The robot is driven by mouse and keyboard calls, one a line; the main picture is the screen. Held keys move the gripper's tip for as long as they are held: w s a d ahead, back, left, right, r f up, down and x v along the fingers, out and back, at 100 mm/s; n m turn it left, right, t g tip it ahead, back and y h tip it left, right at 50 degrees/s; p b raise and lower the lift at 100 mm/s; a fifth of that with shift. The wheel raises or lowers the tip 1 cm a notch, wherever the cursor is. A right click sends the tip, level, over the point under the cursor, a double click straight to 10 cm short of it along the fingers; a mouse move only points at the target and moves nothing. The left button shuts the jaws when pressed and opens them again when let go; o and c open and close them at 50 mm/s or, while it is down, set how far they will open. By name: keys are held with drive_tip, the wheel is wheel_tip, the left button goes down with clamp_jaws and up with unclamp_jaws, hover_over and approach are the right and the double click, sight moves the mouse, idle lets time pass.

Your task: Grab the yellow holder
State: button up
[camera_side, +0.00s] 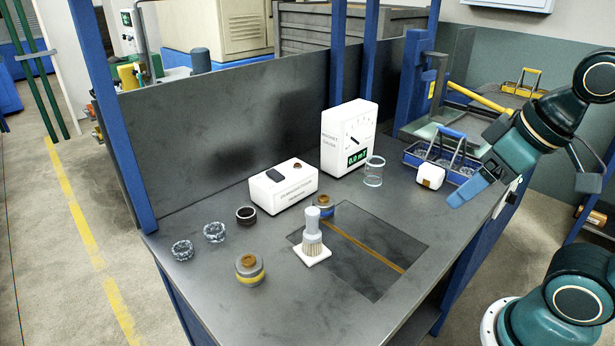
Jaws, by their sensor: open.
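A yellow holder (526,83) with a raised handle stands at the back right, beyond the blue carrier. It is small in view, and its lower part is hard to make out. My gripper (478,203) hangs over the right side of the table, in front of the yellow holder and apart from it. Its jaws are open and nothing shows between them.
A blue carrier (438,157) with glass rings stands just left of my gripper, with a white block (431,176) beside it. A yellow bar (480,100) slants behind them. A white gauge (349,138), glass rings and a brush (313,238) occupy the table. The table's front right is clear.

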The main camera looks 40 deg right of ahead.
drive_tip(key=shift+w, duration=0.1)
drive_tip(key=m+g, duration=0.6)
drive_tip(key=m, duration=0.9)
hover_over(247, 259)
wheel_tip(247, 259, down, 11)
drive_tip(key=shift+f, duration=4.25)
